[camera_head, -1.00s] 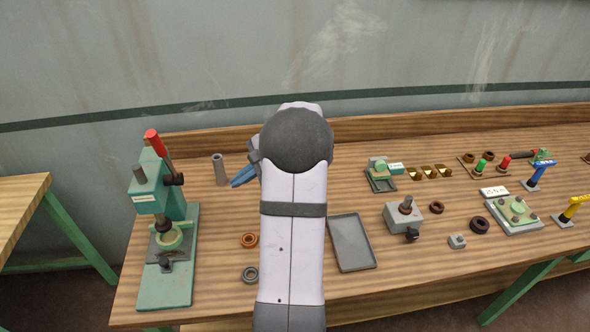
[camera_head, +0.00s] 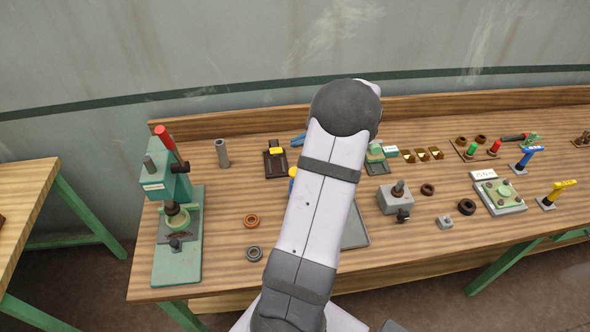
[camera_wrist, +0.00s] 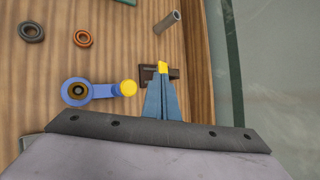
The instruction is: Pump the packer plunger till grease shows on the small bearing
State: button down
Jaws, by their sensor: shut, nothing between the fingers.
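My gripper (camera_wrist: 162,84) has blue fingers closed together and empty. In the wrist view its tips lie in line with a yellow piece (camera_wrist: 162,67) on a dark base (camera_wrist: 148,76); I cannot tell whether they touch. In the head view only a bit of blue finger (camera_head: 298,139) shows behind my arm. A blue round device (camera_wrist: 77,92) with a dark, gold-centred ring and a yellow knob (camera_wrist: 125,88) lies left of the fingers; it may be the packer. In the head view my arm hides most of it. An orange ring (camera_head: 251,221) and a grey ring (camera_head: 254,253) lie flat on the bench.
A green press (camera_head: 172,190) with a red handle stands at the left end. A grey tube (camera_head: 222,153) stands near the back. A grey tray (camera_head: 355,232) is partly behind my arm. A grey block (camera_head: 396,199) and several fixtures fill the right side.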

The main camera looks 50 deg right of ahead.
jog(key=shift+f, duration=0.1)
notch_tip(320, 180, down, 7)
jog(key=b, duration=0.5)
jog(key=shift+f, duration=0.1)
jog(key=shift+f+b, duration=0.75)
jog(key=shift+f, duration=0.2)
dwell(1.4)
jog(key=shift+f+b, duration=0.2)
jog(key=shift+b, duration=0.3)
jog(key=shift+a+f+b, duration=0.1)
jog(key=shift+f+b, duration=1.2)
jog(key=shift+f, duration=0.05)
dwell(1.5)
jog(key=shift+r+p, duration=1.1)
jog(key=shift+r, duration=0.65)
